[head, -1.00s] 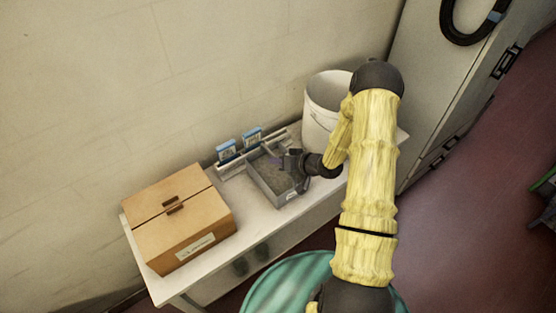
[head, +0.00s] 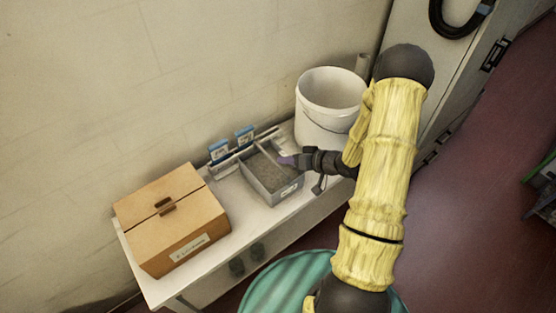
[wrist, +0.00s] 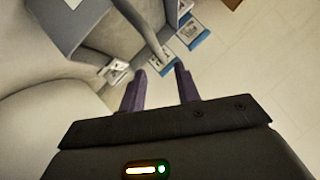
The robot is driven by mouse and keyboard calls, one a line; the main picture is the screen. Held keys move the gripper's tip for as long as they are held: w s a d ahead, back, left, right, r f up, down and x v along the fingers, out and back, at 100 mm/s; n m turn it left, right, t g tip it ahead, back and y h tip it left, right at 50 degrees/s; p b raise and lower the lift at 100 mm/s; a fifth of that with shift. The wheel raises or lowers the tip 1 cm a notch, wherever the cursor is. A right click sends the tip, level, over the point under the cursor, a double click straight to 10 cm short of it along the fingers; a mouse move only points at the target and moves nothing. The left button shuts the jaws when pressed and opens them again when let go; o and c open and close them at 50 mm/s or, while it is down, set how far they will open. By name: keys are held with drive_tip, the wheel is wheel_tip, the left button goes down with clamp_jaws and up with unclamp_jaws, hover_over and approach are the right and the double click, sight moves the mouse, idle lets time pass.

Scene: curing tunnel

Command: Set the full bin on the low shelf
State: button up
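A grey open-top bin (head: 283,193) with dark grey contents sits on the white bench (head: 221,186), between a cardboard box and a white bucket. My gripper (head: 287,160) is at the bin's right end, near its rim. In the wrist view the two purple fingers (wrist: 160,88) are apart with nothing held between them. The grey bin (wrist: 62,22) shows beyond them at the upper left. I cannot tell whether a finger touches the bin. No low shelf is clearly visible.
The closed cardboard box (head: 169,246) stands at the bench's left end. The white bucket (head: 318,120) stands close behind my gripper. Blue-and-white cards (head: 220,150) stand in a rack along the wall. A grey cabinet (head: 408,24) rises at the right; red floor lies beyond.

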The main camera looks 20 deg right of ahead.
drive_tip(key=v, duration=0.4)
drive_tip(key=shift+r, duration=0.1)
idle(0.4)
wheel_tip(320, 180, up, 8)
drive_tip(key=s+g+h, duration=0.3)
drive_tip(key=h, duration=0.5)
drive_tip(key=s+a+r+m+g, duration=0.1)
drive_tip(key=s+a+r+g, duration=0.2)
drive_tip(key=s, duration=0.8)
drive_tip(key=a+r, duration=0.2)
drive_tip(key=a, duration=0.2)
drive_tip(key=shift+s+r, duration=0.2)
drive_tip(key=shift+s, duration=0.1)
drive_tip(key=shift+o, duration=0.6)
